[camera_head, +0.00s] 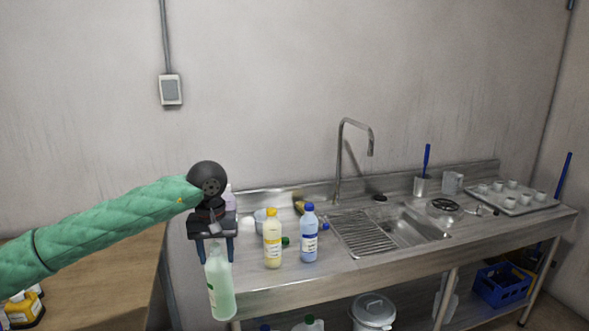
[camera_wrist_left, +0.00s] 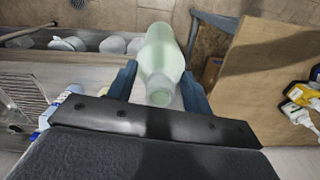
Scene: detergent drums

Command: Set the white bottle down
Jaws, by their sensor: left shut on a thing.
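The white bottle (camera_head: 220,286), pale and slightly greenish with a label on its side, hangs upright from my left gripper (camera_head: 215,251). The left gripper is shut on its upper part. In the left wrist view the bottle (camera_wrist_left: 160,58) is between the two fingers of the gripper (camera_wrist_left: 160,88). In the head view it overlaps the left front corner of the steel counter (camera_head: 340,270). The wrist view shows floor around its far end, between counter and wooden table. My right gripper is not in view.
A yellow bottle (camera_head: 272,240) and a blue bottle (camera_head: 309,235) stand on the counter to the right, with other items behind them. The sink (camera_head: 405,230) lies further right. A wooden table (camera_head: 95,275) is at the left. A lidded bin (camera_head: 373,312) is below the counter.

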